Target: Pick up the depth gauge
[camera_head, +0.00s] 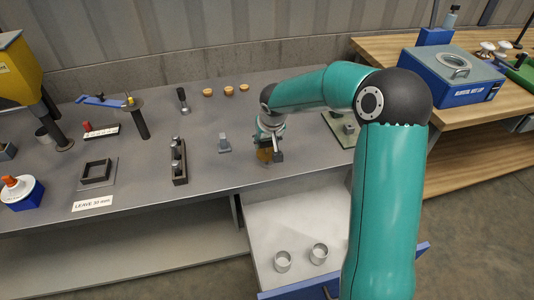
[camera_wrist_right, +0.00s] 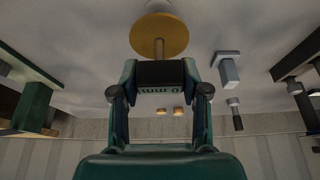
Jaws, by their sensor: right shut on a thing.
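The depth gauge, which I take to be the gold disc with a pale stem (camera_wrist_right: 160,36), shows at the top middle of the right wrist view, at the fingertips. In the head view its brown-gold disc (camera_head: 265,156) shows partly, low at the tabletop under the gripper. My right gripper (camera_head: 270,148) is shut on it; it also shows in the right wrist view (camera_wrist_right: 160,73). The gripper hides the upper part of the gauge in the head view, and I cannot tell whether the disc touches the table. My left gripper is not in view.
A grey block with a post (camera_head: 223,144) stands just left of the gripper. A dark rack with posts (camera_head: 179,165) is further left. Small wooden cups (camera_head: 228,90) line the back. A green plate (camera_head: 342,130) lies to the right. An open drawer (camera_head: 285,225) holds two cups (camera_head: 318,254).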

